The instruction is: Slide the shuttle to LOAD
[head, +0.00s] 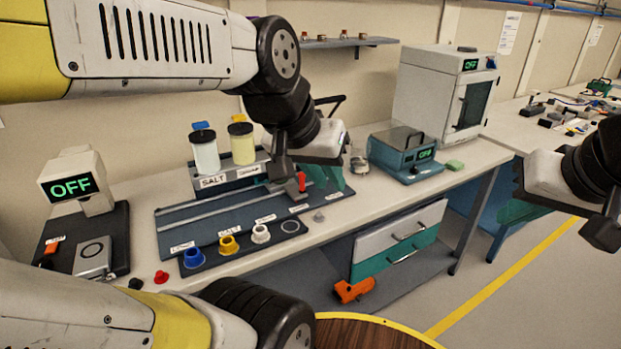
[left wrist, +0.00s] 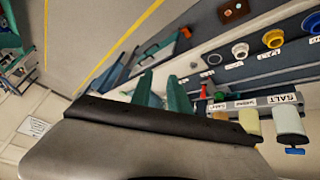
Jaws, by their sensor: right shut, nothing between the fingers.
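The slide board (head: 172,222) is a dark plate with pale rails and small labels along its front edge, one at the left reading LOAD. A red upright handle (head: 302,182), seemingly on the shuttle, stands near the board's right end; the shuttle body is mostly hidden by my left arm. The handle also shows in the left wrist view (left wrist: 203,92). My left gripper (head: 333,174) has teal fingers just right of the handle. In the left wrist view its fingertips (left wrist: 159,78) are apart with nothing between them. My right gripper (head: 520,211) is shut and empty at the right, off the bench.
A rack with SALT label (head: 214,181) holds a white jar (head: 205,155) and a yellow jar (head: 242,148) behind the board. Blue (head: 193,258), yellow (head: 228,244) and white (head: 261,233) cups stand in front. A teal hotplate-like device (head: 400,165) stands right.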

